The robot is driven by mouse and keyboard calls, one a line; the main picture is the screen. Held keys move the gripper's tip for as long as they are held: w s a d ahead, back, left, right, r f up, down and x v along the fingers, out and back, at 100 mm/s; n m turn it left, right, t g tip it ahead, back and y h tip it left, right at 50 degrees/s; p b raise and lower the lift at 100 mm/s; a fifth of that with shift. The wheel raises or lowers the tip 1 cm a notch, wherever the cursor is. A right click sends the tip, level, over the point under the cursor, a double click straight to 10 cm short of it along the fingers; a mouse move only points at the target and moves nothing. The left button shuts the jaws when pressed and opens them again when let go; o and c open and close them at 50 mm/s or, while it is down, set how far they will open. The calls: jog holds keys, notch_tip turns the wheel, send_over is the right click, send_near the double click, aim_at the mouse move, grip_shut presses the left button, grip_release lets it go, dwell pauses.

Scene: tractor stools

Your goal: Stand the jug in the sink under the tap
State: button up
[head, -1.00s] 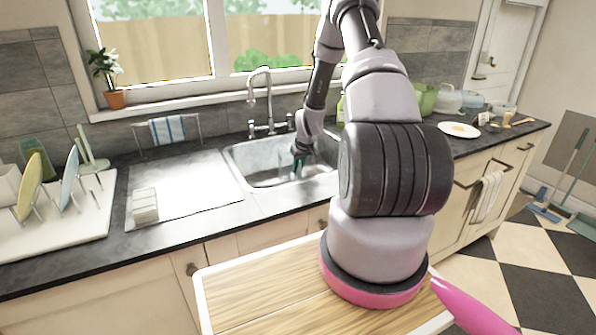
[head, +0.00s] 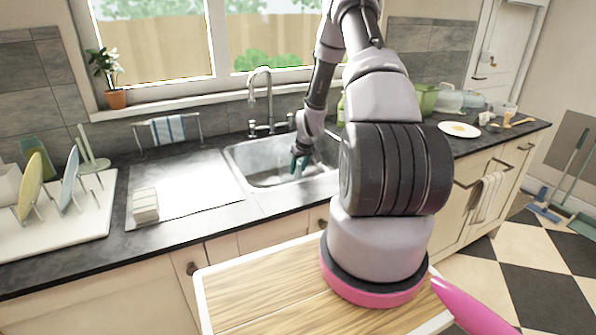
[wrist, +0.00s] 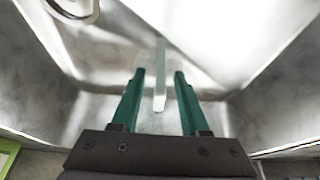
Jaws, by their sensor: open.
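The sink (head: 262,181) is a steel basin set in the dark worktop below the window. The tap (head: 268,92) arches up behind it, and its curved metal end shows at the top left of the wrist view (wrist: 72,14). My gripper (head: 298,163) reaches down into the sink, with its green fingers apart. In the wrist view, a pale, see-through upright bar (wrist: 160,80) stands between the fingers (wrist: 160,76), with gaps on both sides. It looks like the handle of a clear jug, but the body cannot be made out against the steel.
A drainer board (head: 185,185) holds a small pale block (head: 144,206). A plate rack (head: 85,215) stands at the left. Clear and green vessels (head: 447,99) and a plate (head: 459,130) stand on the right worktop. A towel rail (head: 167,129) is behind the drainer.

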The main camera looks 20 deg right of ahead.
jog(key=s+a+r+m, duration=0.1)
jog(key=s+a+r, duration=0.25)
jog(key=r, duration=0.85)
jog(key=s+a+r+t, duration=0.1)
jog(key=s+a+r, duration=0.3)
jog(key=r, duration=0.7)
jog(key=s+a+r+m, duration=0.15)
jog(key=s+r, duration=0.35)
jog(key=r, duration=0.7)
jog(key=s+a+r, duration=0.2)
jog(key=s+r, duration=0.2)
jog(key=s, duration=0.3)
jog(key=s+a+r+m+t+y, duration=0.1)
jog(key=s+a+r, duration=0.2)
jog(key=s, duration=0.4)
jog(key=s+a+r+m+y, duration=0.1)
jog(key=s+a+r, duration=0.2)
jog(key=s+r, duration=0.2)
jog(key=shift+s+t, duration=0.3)
jog(key=shift+s, duration=0.6)
